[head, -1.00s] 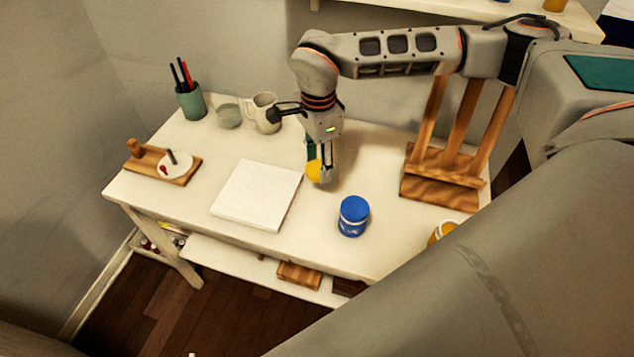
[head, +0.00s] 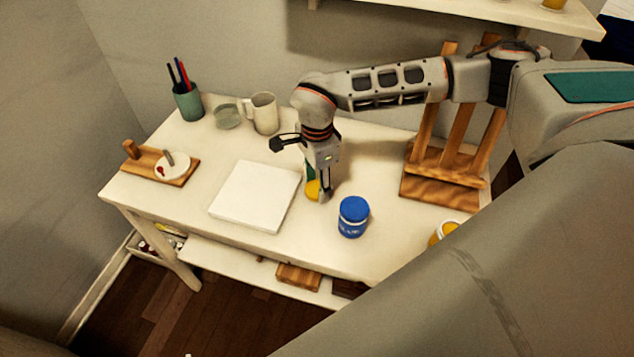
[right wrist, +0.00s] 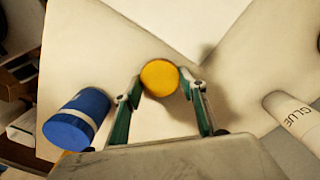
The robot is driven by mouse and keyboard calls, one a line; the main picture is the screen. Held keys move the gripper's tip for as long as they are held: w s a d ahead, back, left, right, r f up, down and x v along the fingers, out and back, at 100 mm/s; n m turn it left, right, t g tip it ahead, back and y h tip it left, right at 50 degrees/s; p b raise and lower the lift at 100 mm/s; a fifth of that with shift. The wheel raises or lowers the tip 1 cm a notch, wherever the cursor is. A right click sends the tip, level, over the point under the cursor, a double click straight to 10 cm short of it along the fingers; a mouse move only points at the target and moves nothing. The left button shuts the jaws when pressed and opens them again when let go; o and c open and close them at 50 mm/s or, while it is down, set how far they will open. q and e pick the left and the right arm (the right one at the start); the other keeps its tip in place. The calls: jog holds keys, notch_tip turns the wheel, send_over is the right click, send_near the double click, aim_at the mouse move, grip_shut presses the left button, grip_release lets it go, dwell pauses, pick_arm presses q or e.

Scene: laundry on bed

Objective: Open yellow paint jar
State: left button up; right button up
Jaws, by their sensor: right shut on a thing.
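My right gripper (head: 319,193) is shut on a round yellow lid (head: 312,190), low over the desk, just right of the white canvas. In the right wrist view the yellow lid (right wrist: 159,77) sits between the two fingertips (right wrist: 161,88). I cannot tell whether it touches the desk. A jar with yellow-orange at its top (head: 443,232) stands at the desk's right front, partly hidden by my own arm. My left gripper is not in view.
A blue jar (head: 353,217) stands close to the right of my gripper. The white canvas (head: 255,195) lies to its left. A glue tube (right wrist: 295,118) shows in the right wrist view.

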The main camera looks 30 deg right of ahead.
aim_at(317, 189)
jog(key=o, duration=1.2)
jog(key=shift+f, duration=0.1)
jog(key=shift+r, duration=0.5)
notch_tip(317, 189, up, 11)
jog(key=shift+r+p, duration=0.15)
jog(key=shift+p, duration=0.5)
